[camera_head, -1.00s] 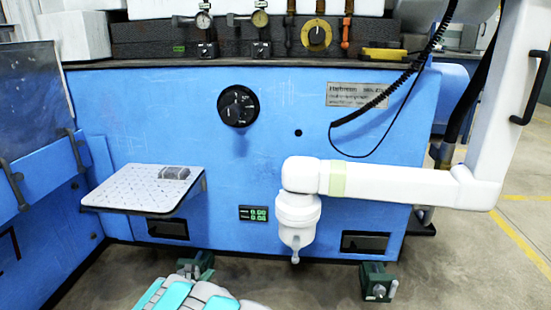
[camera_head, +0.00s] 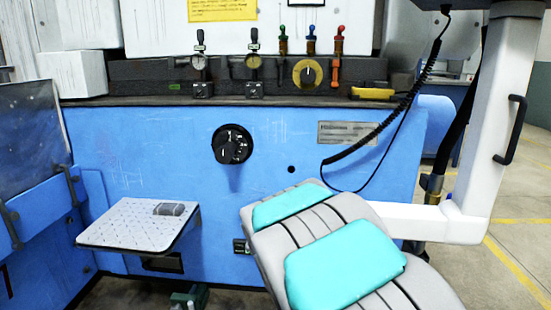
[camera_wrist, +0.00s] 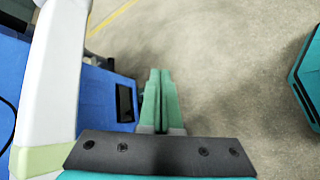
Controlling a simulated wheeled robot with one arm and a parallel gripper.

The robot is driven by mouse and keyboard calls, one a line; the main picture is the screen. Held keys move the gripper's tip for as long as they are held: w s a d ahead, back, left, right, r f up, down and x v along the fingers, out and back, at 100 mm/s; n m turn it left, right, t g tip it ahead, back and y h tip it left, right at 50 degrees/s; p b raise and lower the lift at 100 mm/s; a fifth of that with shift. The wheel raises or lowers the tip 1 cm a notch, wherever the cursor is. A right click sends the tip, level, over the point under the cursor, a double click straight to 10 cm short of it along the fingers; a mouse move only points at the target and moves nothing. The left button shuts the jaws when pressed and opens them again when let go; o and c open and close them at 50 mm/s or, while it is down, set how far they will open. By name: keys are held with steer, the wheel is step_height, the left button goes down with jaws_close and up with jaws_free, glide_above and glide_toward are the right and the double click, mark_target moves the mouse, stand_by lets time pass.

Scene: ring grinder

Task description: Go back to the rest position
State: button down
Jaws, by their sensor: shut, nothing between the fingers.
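My gripper (camera_wrist: 159,85) shows in the wrist view with its two green fingers together and nothing between them. It points down over the bare concrete floor, to the right of the blue machine's lower side. In the head view my grey and teal arm covers the lower middle and right, and the gripper itself does not show there.
The blue machine (camera_head: 140,140) fills the middle, with a black dial (camera_head: 232,144) on its front. A perforated shelf (camera_head: 130,225) juts out at left. A white boom (camera_head: 500,120) stands close at right, also near my gripper in the wrist view (camera_wrist: 55,70). Open floor (camera_wrist: 220,70) lies beyond.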

steer(key=s+d+r+m+g+y+p, duration=0.1)
steer(key=s+r+m+g+y, duration=0.15)
steer(key=s, duration=0.65)
steer(key=s+d+r+m+g+y+p, duration=0.15)
steer(key=s+m, duration=0.25)
steer(key=s, duration=0.4)
steer(key=s+a+m+y+p, duration=0.1)
steer(key=s+a+m+y, duration=0.1)
steer(key=s+a, duration=0.3)
steer(key=s+a+r+m+y+p, duration=0.1)
steer(key=s+a+m+y, duration=0.2)
steer(key=s, duration=0.6)
steer(key=shift+s+a+y, duration=0.4)
steer(key=shift+a+y, duration=0.2)
steer(key=shift+a, duration=0.3)
